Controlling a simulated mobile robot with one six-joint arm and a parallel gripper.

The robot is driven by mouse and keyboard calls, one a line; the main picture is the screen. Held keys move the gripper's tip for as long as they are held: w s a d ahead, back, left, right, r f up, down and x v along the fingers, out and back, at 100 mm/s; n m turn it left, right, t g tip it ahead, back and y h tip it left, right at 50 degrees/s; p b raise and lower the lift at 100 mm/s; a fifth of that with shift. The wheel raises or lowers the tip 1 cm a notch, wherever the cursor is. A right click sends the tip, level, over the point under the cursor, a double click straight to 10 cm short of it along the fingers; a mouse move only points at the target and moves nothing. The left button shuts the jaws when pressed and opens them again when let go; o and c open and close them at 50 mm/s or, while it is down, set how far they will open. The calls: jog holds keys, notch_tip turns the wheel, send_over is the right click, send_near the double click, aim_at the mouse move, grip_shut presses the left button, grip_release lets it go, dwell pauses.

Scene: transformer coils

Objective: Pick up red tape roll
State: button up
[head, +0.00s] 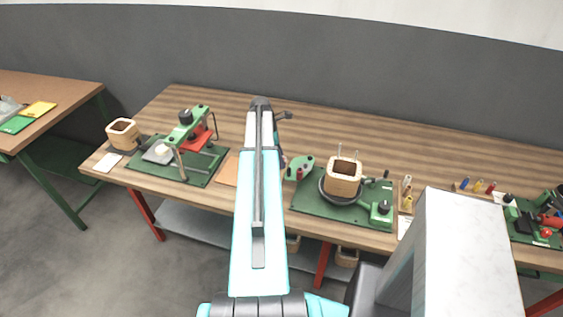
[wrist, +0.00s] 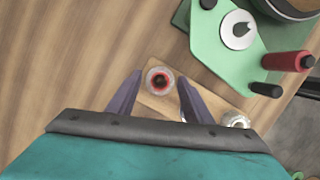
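In the wrist view a small round roll (wrist: 160,80) with a red ring, a dark centre and a pale rim stands on a light wooden block. It looks like the red tape roll. My gripper (wrist: 160,77) is open, one finger on each side of the roll in the picture. I see no contact, and the height gap cannot be judged. A whitish roll (wrist: 236,121) sits at the block's other end, outside the right finger. In the head view my arm hides the block and the roll.
A green holder (wrist: 232,48) with a red cylinder (wrist: 287,62) and black knobs is right of the gripper. The wooden table (wrist: 62,50) is clear to the left. In the head view a green board (head: 300,207) bears a wooden coil form (head: 343,180).

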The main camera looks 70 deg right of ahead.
jog(key=c, duration=0.8)
jog(key=shift+r, duration=0.2)
jog(key=shift+r+b, duration=1.05)
jog(key=shift+r, duration=0.45)
jog(key=w+a+b, duration=0.1)
jog(key=a, duration=0.3)
jog(key=a+r+b, duration=0.1)
jog(key=a, duration=0.4)
jog(key=w+a+b, duration=0.1)
jog(key=a+b, duration=0.1)
jog(key=a, duration=0.3)
jog(key=shift+w+a+r, duration=0.15)
jog(key=shift+w+a, duration=0.05)
jog(key=shift+w, duration=0.1)
jog(key=shift+w+a+r, duration=0.15)
jog(key=shift+w+a, duration=0.05)
jog(key=shift+a, duration=0.5)
